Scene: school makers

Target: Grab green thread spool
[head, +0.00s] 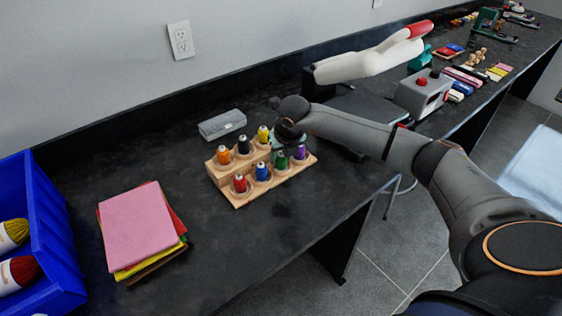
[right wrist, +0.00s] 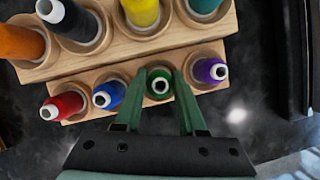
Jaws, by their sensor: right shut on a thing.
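The green thread spool (head: 281,161) stands in the front row of a wooden spool rack (head: 243,201), between the blue spool (head: 262,171) and the purple spool (head: 300,153). My right gripper comes down over it from above, and its fingers are mostly hidden in the head view. In the right wrist view, the two green fingers of my right gripper (right wrist: 158,100) are shut on the green spool (right wrist: 159,80), one on each side. The spool's top shows between them. I cannot tell whether its base touches the rack. My left gripper is not in view.
Red (head: 240,183), orange (head: 223,155), black (head: 244,146) and yellow (head: 263,134) spools fill nearby holes. A clear grey box (head: 222,124) lies behind the rack. Stacked felt sheets (head: 137,226) and a blue bin (head: 48,225) are left. The table's front edge is close.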

